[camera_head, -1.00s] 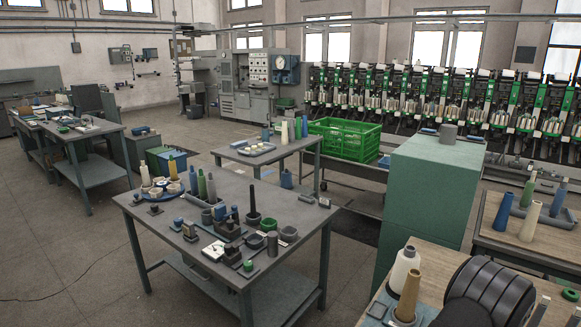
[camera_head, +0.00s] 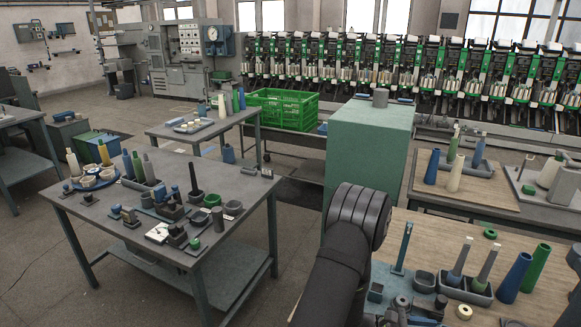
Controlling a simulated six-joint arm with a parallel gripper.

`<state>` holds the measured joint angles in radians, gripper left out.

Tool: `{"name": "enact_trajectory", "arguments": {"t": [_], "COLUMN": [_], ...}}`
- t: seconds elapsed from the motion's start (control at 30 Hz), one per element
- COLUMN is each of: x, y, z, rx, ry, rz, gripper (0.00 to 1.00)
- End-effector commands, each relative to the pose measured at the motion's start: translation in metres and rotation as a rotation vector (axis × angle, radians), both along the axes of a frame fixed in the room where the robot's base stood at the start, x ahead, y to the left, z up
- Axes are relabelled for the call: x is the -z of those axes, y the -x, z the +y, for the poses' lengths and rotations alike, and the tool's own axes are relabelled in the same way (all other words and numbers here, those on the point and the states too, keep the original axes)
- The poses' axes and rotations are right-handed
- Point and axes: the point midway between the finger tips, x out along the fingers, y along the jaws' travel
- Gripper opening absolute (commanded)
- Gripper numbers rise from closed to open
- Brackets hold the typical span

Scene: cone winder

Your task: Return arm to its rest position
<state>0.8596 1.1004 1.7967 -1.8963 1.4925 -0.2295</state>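The dark ribbed joint (camera_head: 357,214) of my own arm and the thick dark link below it stand at the lower middle of the head view. They cover the left edge of the wooden bench top (camera_head: 468,238) and the lower part of the green cabinet (camera_head: 369,140). My gripper does not show in this view, so I cannot see whether it is open or holds anything.
The wooden bench bears a grey tray with cones (camera_head: 465,288), a blue cone (camera_head: 514,277) and a green cone (camera_head: 535,266). A grey table (camera_head: 110,206) with cones and small tools stands left. A green crate (camera_head: 283,108) is behind. Bare floor lies at lower left.

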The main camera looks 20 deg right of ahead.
Motion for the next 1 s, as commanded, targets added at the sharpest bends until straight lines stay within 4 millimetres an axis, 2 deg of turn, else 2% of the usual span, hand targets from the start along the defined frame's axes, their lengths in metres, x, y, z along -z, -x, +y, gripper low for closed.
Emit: {"name": "enact_trajectory", "arguments": {"t": [0.83, 0.9, 1.0], "x": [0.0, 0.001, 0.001], "y": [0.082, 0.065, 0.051], "z": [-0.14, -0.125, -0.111], "rx": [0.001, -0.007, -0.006], "ry": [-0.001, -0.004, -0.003], "rz": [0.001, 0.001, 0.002], "gripper": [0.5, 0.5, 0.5]}}
